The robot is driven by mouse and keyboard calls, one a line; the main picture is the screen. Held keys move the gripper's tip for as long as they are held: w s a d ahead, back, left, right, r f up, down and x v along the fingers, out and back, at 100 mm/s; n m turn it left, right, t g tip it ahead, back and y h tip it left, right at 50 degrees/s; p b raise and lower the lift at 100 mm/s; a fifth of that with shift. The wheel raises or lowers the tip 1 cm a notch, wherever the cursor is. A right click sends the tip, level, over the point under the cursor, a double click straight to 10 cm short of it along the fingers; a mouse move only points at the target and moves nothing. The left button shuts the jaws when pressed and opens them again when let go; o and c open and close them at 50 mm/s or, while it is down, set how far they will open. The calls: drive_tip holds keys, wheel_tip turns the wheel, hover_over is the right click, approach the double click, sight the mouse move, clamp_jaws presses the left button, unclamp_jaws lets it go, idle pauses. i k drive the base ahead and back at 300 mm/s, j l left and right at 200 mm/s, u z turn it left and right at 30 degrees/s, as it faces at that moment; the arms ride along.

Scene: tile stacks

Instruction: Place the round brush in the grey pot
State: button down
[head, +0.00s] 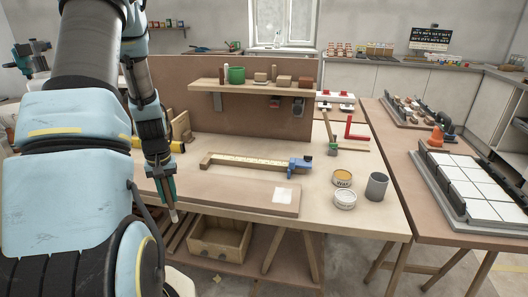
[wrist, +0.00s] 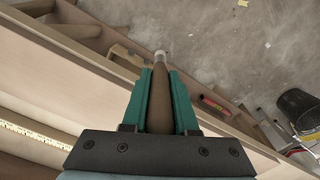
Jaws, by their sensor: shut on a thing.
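My gripper (head: 170,190) is shut on the round brush (wrist: 160,95), at the table's left front edge in the head view. The wrist view shows the brush's brown body between the green fingers of my gripper (wrist: 160,88), with a pale tip pointing away. In the head view the brush (head: 174,214) shows only as a small end below the fingers, pointing down. The grey pot (head: 376,187) stands upright at the right of the table, well to the right of my gripper. Its inside is mostly hidden.
Two small tins, a yellow-topped one (head: 342,178) and a white one (head: 345,200), stand left of the pot. A long board (head: 225,190) and a blue-ended clamp (head: 299,167) lie between my gripper and them. A shelf (head: 240,87) stands behind.

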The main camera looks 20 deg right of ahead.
sight(374, 196)
drive_tip(key=k+l+u, duration=0.1)
drive_tip(key=l+u, duration=0.15)
drive_tip(key=u, duration=0.15)
drive_tip(key=k+l+u, duration=0.1)
drive_tip(key=l+u, duration=0.25)
drive_tip(key=k+l+u, duration=0.35)
drive_tip(key=k+l, duration=0.75)
